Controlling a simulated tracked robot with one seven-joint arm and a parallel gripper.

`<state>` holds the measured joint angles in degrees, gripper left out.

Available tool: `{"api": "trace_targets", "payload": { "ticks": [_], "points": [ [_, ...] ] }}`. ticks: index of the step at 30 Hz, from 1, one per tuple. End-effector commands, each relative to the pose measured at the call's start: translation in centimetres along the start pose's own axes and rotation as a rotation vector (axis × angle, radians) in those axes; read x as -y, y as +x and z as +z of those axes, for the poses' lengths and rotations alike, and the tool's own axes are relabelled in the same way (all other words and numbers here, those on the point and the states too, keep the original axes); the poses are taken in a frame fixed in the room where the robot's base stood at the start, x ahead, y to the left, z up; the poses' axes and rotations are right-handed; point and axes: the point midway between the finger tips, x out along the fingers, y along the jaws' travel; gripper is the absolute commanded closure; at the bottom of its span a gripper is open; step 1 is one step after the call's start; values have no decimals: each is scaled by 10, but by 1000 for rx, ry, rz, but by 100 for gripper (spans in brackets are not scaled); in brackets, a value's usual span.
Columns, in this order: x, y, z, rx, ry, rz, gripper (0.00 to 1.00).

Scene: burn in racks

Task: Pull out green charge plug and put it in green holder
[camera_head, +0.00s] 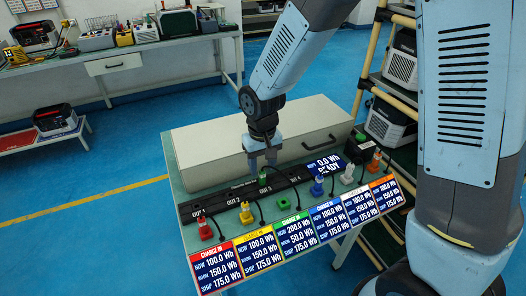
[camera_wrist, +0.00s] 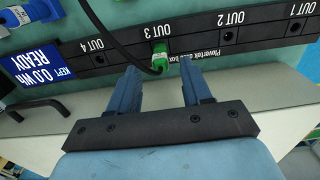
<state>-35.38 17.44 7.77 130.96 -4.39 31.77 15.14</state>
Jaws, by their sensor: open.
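The green charge plug (camera_head: 262,180) is seated in the OUT 3 socket of the black power box (camera_head: 226,200). It also shows in the wrist view (camera_wrist: 160,60), with a black cable leading off it. My gripper (camera_head: 262,168) is open and empty, pointing at the box. In the wrist view its fingertips (camera_wrist: 161,72) stand either side of the plug's line, with the plug just beyond or between them; I cannot tell which. The green holder (camera_head: 284,203) stands on the table in front of the box, behind the green-framed card (camera_head: 293,235).
Red (camera_head: 205,229), yellow (camera_head: 246,213), blue (camera_head: 317,187), white (camera_head: 347,175) and orange (camera_head: 375,161) pieces flank the green holder. Black cables loop between. A large pale case (camera_head: 240,140) lies behind the box. A blue READY label (camera_head: 326,165) stands at the box's right.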

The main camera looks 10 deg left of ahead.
Motion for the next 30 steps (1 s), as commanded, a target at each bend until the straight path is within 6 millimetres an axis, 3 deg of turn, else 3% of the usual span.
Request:
{"api": "trace_targets", "payload": {
  "ticks": [9, 20, 30],
  "points": [
    [0, 32, 0, 1, -2, 0, 51],
    [1, 36, 0, -1, -2, 0, 51],
    [1, 36, 0, -1, -2, 0, 82]
  ]
}}
